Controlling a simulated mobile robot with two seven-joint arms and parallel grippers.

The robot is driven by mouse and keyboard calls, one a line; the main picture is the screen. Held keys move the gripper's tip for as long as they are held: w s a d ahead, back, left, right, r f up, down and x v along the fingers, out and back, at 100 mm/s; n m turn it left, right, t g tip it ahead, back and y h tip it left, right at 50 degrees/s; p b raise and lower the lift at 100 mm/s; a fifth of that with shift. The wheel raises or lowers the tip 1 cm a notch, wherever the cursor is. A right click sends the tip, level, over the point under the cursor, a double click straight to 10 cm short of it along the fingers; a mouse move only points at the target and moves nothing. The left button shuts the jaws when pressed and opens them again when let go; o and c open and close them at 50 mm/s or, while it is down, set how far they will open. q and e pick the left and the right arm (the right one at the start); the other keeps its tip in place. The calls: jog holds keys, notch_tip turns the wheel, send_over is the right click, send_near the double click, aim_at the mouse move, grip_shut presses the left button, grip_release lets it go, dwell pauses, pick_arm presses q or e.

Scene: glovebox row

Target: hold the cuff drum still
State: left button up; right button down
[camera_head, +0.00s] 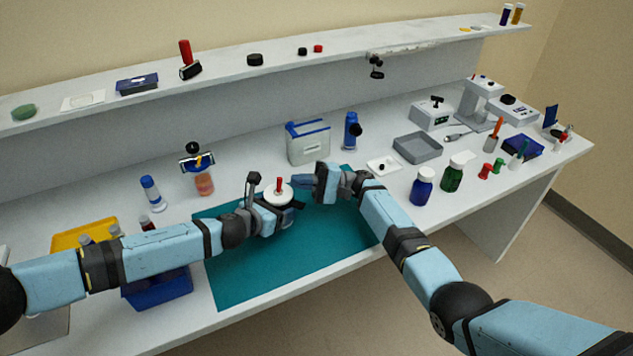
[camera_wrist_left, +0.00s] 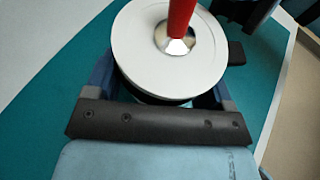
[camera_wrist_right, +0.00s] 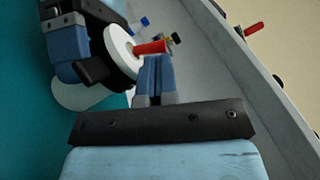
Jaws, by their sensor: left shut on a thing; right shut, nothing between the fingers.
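The cuff drum (camera_head: 270,199) is a white disc with a red upright handle (camera_head: 279,186), over the teal mat. In the left wrist view the drum's white face (camera_wrist_left: 135,60) lies between my left fingers. My left gripper (camera_head: 284,207) is shut on the drum's side; the dark lower part of the drum is mostly hidden by the fingers. My right gripper (camera_head: 297,181) is shut and empty, just right of the handle. In the right wrist view its closed fingertips (camera_wrist_right: 155,60) are close to the red handle (camera_wrist_right: 150,47); I cannot tell if they touch.
The teal mat (camera_head: 270,260) has bare room in front of the drum. A white container with a blue lid (camera_head: 308,143) stands behind. A blue bin (camera_head: 160,289) sits under my left arm. Blue (camera_head: 421,187) and green (camera_head: 453,174) bottles stand right of my right arm.

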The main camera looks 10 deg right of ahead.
aim_at(289, 194)
jog(key=shift+x, duration=0.95)
jog(key=shift+s+a+r+n+h, duration=0.1)
jog(key=shift+s+r+n+h, duration=0.1)
jog(key=shift+n+h, duration=0.45)
jog(key=n, duration=0.1)
jog(key=n+h, duration=0.1)
jog(key=shift+s+a+r+n+g, duration=0.15)
jog(key=shift+s+r+n+g, duration=0.1)
jog(key=shift+r+n+g, duration=0.1)
jog(key=n+h, duration=0.1)
jog(key=s+n+h, duration=0.1)
jog(key=shift+a+r+n, duration=0.1)
jog(key=shift+a+n, duration=0.2)
jog(key=shift+n, duration=0.1)
jog(key=d+r, duration=0.2)
jog(key=d, duration=0.7)
jog(key=shift+d, duration=0.4)
